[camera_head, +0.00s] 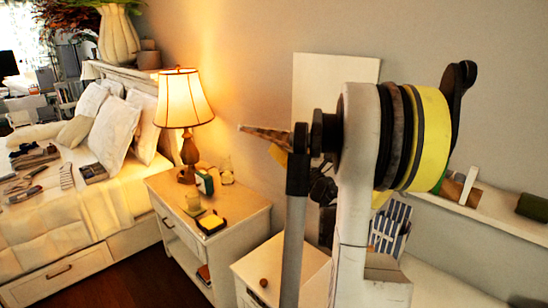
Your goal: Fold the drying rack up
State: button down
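I cannot make out a drying rack with certainty in the head view. A small pale slatted frame (68,97) stands far off behind the bed at the left, too small to tell what it is. Parts of my own arm, white with black and yellow rings, fill the middle right and hide what is behind them. I cannot pick out my gripper's fingertips among these parts.
The bed (40,230) at the left holds pillows and scattered clothes. A white nightstand (235,220) carries a lit lamp (183,100) and small items. A low white cabinet (262,265) and a wall shelf (500,215) are nearby. Dark floor (130,275) shows between bed and nightstand.

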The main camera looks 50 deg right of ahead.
jog(key=s+d+r+m+g+h+p, duration=0.1)
jog(key=d+r+m+p, duration=0.35)
jog(key=r, duration=0.35)
jog(key=d+r+m+g+p, duration=0.1)
jog(key=d+r+m+p, duration=0.4)
jog(key=r, duration=0.4)
jog(key=shift+s+d+r+m+g+p, duration=0.3)
jog(key=shift+d+r+m+p, duration=0.7)
jog(key=shift+d, duration=1.95)
jog(key=shift+s+d+r+m+g+p, duration=0.25)
jog(key=shift+d+r+m+p, duration=0.8)
jog(key=shift+d, duration=1.85)
jog(key=shift+s+d+r+m+g+p, duration=0.15)
jog(key=shift+s+d+r+m+p, duration=0.65)
jog(key=shift+d, duration=2.15)
jog(key=shift+w+f+p, duration=0.25)
jog(key=shift+w+p, duration=0.05)
jog(key=shift+p, duration=0.15)
jog(key=shift+w, duration=0.1)
